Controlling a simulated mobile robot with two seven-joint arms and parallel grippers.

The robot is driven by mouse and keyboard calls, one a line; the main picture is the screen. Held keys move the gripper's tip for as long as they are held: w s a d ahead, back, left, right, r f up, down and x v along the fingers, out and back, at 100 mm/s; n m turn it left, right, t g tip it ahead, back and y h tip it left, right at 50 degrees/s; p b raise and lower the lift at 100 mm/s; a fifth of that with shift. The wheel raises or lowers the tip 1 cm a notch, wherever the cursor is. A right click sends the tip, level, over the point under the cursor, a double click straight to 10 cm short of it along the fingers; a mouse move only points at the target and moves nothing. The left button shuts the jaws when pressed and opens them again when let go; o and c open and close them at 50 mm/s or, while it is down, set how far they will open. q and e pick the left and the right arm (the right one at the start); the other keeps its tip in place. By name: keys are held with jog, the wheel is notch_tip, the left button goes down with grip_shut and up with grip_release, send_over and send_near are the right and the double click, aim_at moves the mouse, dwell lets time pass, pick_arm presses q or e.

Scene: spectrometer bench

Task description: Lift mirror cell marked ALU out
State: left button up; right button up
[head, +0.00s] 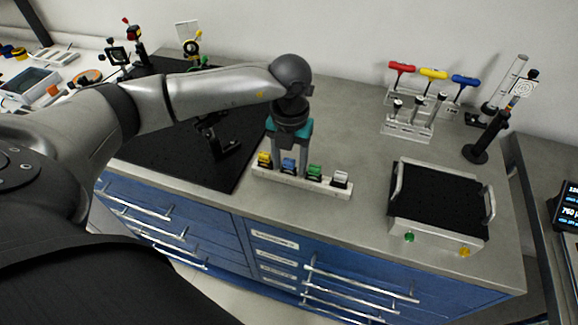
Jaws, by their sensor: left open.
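A pale rack (325,190) near the bench's front edge holds a row of small mirror cells: a yellow one (264,159), a blue one (288,166), a green one (314,172) and a white one (340,179). Their markings are too small to read, so I cannot tell which is ALU. My left gripper (289,168) points down over the rack with its jaws open. Its fingers come down on either side of the blue cell; I cannot tell whether they touch it. My right gripper is out of view.
A black-topped box with side handles (438,205) stands to the right. A stand with red, yellow and blue T-handled tools (425,98) is at the back right. A black breadboard (185,155) lies left, under my arm. Bare bench surrounds the rack's right side.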

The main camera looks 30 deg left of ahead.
pick_arm(q)
jog(key=shift+c, duration=0.3)
jog(key=c, duration=0.8)
jog(key=shift+o, duration=0.2)
